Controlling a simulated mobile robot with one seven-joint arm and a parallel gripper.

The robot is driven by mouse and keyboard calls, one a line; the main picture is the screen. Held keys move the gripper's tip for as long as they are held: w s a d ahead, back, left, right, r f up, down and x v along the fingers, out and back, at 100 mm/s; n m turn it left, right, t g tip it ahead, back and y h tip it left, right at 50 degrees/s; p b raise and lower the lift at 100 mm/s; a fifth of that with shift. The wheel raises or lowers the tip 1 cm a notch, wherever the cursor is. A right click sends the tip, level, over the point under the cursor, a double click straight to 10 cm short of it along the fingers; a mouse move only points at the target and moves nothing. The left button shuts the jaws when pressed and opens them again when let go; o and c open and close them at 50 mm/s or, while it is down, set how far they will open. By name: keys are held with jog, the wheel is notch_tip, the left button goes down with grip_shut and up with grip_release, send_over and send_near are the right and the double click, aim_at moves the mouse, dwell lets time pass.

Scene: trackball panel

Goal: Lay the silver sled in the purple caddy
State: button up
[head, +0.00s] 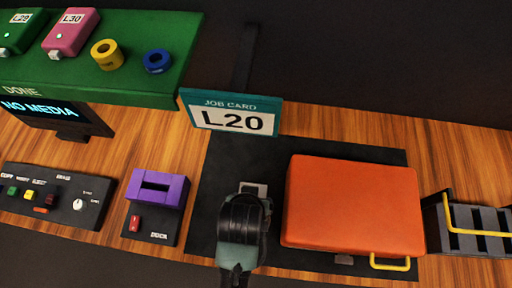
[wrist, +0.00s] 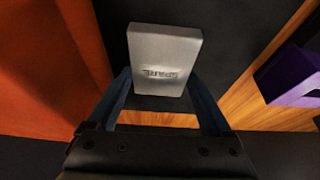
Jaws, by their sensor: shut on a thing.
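The silver sled (wrist: 165,62) is a flat light-grey block with raised lettering on its face in the wrist view. My gripper (wrist: 165,108) is shut on it, one finger on each side. In the head view my gripper (head: 243,198) is over the dark mat, left of the orange case, and only a pale bit of the sled (head: 254,189) shows past it. The purple caddy (head: 176,193) stands left of my gripper, with a dark slot in its top. It is partly seen at the right edge of the wrist view (wrist: 290,78).
A large orange case (head: 352,205) with a yellow handle lies right of my gripper. A dark rack (head: 472,240) stands at far right. A job card reading L20 (head: 232,112) stands behind. A control panel (head: 60,195) lies left of the caddy. A green shelf (head: 120,75) holds several items.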

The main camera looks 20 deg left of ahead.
jog(key=p, duration=0.1)
send_over(256, 174)
jog(key=s, duration=0.1)
jog(key=shift+s+d+r, duration=0.1)
jog(key=shift+s+d, duration=0.1)
jog(key=shift+d, duration=0.05)
jog(key=shift+f+p, duration=0.35)
jog(key=shift+f, duration=1.45)
jog(key=shift+f, duration=0.2)
jog(key=o, duration=1.3)
jog(key=shift+c, duration=0.2)
jog(key=shift+r, duration=0.15)
